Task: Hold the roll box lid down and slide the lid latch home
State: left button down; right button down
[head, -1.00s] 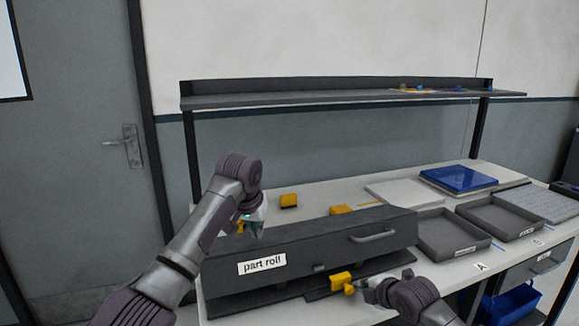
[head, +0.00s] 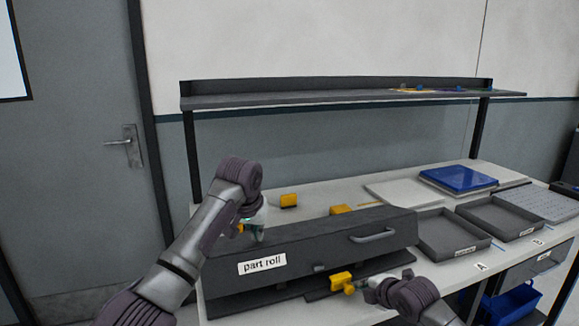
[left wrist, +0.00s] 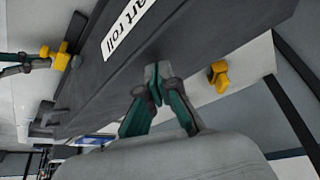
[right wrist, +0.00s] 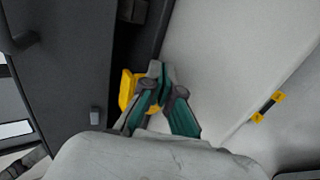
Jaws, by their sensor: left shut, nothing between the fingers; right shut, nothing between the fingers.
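The dark grey roll box lid (head: 325,240) carries a white "part roll" label and a bar handle. I cannot tell whether it is fully closed. My left gripper (head: 258,232) is shut and empty at the lid's left part; in the left wrist view its fingertips (left wrist: 154,78) are at the lid surface, contact unclear. A yellow block (head: 342,281), apparently the latch knob, sits low at the box front. My right gripper (head: 354,288) is shut and empty right beside it. In the right wrist view the yellow block (right wrist: 126,90) is left of the fingertips (right wrist: 161,76), partly hidden behind them.
Yellow blocks (head: 289,200) and (head: 341,210) are behind the box on the white table. Grey trays (head: 452,250) and a blue-topped case (head: 459,178) are to the right. A shelf (head: 340,95) spans the back. A blue bin (head: 512,303) is below the table at right.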

aim_at(261, 254)
pick_arm(q)
jog(key=shift+f, duration=0.35)
jog(key=shift+s+d+f, duration=0.25)
jog(key=shift+s+f, duration=0.45)
jog(key=shift+s, duration=0.1)
jog(key=shift+s+d+f, duration=0.25)
jog(key=shift+s+f, duration=0.4)
jog(key=shift+s, duration=0.1)
dwell(6.1)
